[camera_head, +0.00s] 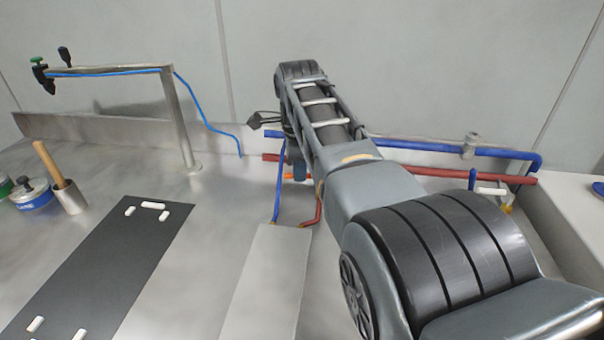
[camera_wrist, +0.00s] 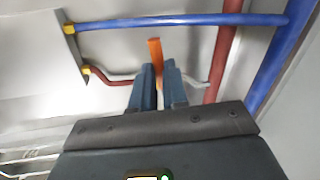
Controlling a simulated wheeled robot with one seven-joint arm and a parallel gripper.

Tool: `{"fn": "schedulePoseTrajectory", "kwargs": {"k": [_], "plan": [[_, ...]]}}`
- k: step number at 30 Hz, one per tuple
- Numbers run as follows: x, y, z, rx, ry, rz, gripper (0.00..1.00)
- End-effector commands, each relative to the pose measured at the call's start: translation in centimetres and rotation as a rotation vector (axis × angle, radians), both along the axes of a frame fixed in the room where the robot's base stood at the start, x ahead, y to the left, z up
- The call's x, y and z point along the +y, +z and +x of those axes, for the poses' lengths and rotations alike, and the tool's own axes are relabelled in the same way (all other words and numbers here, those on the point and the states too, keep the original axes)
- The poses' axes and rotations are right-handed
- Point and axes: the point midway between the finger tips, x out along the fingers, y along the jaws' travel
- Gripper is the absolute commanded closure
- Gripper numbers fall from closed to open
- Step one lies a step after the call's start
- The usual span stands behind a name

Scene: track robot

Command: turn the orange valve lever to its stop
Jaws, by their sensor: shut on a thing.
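The orange valve lever (camera_wrist: 155,50) shows in the wrist view as a narrow orange bar whose near part lies between my gripper's two blue-grey fingers. My gripper (camera_wrist: 160,72) is shut on the lever, and the far part of the lever sticks out past the fingertips. In the head view a small bit of the orange lever (camera_head: 290,176) shows beside my gripper (camera_head: 298,170), low in front of the pipes. My arm covers much of that area, and the valve body cannot be made out clearly.
A blue pipe (camera_head: 420,146) and a red pipe (camera_head: 425,171) run along the back wall. A light grey plate (camera_head: 262,285) lies in front. A black mat (camera_head: 105,262), a metal post (camera_head: 180,120) and a cup with a wooden handle (camera_head: 68,197) stand left.

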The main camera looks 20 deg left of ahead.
Motion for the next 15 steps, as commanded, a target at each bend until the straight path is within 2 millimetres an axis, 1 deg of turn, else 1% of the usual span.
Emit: {"fn": "schedulePoseTrajectory", "kwargs": {"k": [1, 6, 15], "plan": [[-0.01, -0.35, 0.12, 0.001, -0.026, -0.001, 1.00], [-0.01, -0.26, 0.44, 0.000, -0.094, -0.002, 1.00], [-0.01, -0.07, 0.64, 0.000, -0.140, -0.003, 1.00]]}}
